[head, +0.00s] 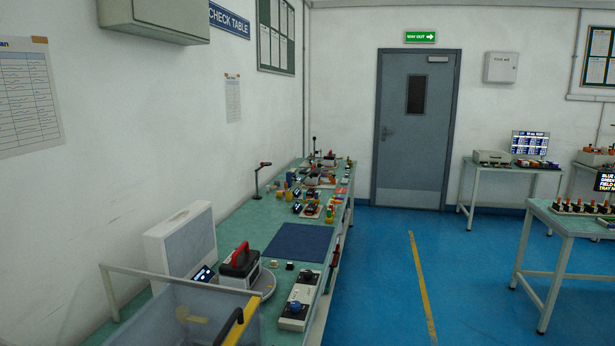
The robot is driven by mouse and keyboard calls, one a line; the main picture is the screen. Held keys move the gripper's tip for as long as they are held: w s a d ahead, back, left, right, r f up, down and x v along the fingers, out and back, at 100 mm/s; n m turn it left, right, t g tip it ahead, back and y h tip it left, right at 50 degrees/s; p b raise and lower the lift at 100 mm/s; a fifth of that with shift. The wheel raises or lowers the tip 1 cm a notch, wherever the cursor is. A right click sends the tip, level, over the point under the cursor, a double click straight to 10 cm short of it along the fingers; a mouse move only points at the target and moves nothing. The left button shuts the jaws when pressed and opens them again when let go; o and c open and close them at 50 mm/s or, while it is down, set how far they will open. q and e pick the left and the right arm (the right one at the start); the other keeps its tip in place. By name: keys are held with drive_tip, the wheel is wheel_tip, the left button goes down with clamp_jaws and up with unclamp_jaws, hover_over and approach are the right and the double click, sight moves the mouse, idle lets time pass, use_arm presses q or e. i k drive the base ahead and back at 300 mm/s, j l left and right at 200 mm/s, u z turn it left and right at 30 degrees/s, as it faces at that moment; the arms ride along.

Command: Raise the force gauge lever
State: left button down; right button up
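A long green-topped check table (257,215) runs along the left wall. A device with a black body and an upright red handle (241,255) stands on a round grey plate at its near end. Further back, a thin dark post with a red-tipped arm (262,167) rises from the tabletop. A small upright lever with a dark knob (314,139) shows at the far end. I cannot tell which of these is the force gauge lever. Neither of my grippers is in view.
A white case (180,240), a dark blue mat (299,242) and a white box with a blue knob (299,302) are on the table. Blue floor (385,270) right of it is clear.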

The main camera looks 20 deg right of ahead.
sight(319, 165)
drive_tip(key=i+l, duration=0.35)
drive_tip(key=l, duration=0.2)
drive_tip(key=i+l, duration=0.35)
drive_tip(key=l, duration=0.15)
drive_tip(key=i+l, duration=0.35)
drive_tip(key=l, duration=0.2)
